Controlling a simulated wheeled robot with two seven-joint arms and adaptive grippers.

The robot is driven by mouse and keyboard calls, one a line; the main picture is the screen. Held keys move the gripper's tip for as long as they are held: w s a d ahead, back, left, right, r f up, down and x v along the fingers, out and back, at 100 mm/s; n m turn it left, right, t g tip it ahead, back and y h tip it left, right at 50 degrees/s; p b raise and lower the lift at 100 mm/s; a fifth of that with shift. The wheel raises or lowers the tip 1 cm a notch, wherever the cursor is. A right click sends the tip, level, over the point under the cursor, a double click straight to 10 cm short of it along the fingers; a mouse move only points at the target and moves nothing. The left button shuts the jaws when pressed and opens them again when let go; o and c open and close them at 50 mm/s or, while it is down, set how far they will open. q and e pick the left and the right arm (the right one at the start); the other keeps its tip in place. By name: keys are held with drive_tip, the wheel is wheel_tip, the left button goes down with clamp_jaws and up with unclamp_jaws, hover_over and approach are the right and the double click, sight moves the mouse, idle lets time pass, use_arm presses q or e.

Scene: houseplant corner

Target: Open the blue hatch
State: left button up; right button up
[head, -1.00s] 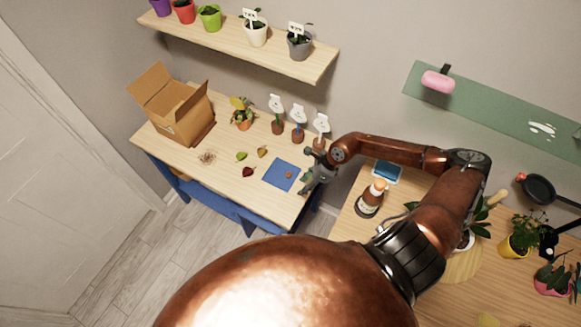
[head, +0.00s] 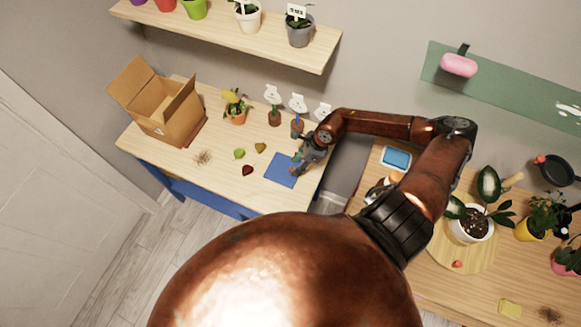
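A flat blue square panel (head: 280,172) lies level with the wooden table top, near its front right corner; it is the one thing here that looks like the blue hatch. It appears flat and closed. My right gripper (head: 295,167) reaches down from the right over the panel's upper right part and hides part of it. I cannot tell whether its fingers touch the panel, or whether they are open or shut. My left gripper is out of view.
An open cardboard box (head: 163,110) stands at the table's left. A bottle (head: 378,188), partly hidden by my arm, and a large potted plant (head: 472,225) stand on the right table.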

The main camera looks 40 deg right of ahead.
sight(284, 168)
drive_tip(key=b+x, duration=0.1)
drive_tip(key=x, duration=0.1)
drive_tip(key=shift+a+f, duration=0.1)
drive_tip(key=shift+f, duration=0.2)
drive_tip(key=shift+w, duration=0.15)
drive_tip(key=c, duration=0.7)
clamp_jaws()
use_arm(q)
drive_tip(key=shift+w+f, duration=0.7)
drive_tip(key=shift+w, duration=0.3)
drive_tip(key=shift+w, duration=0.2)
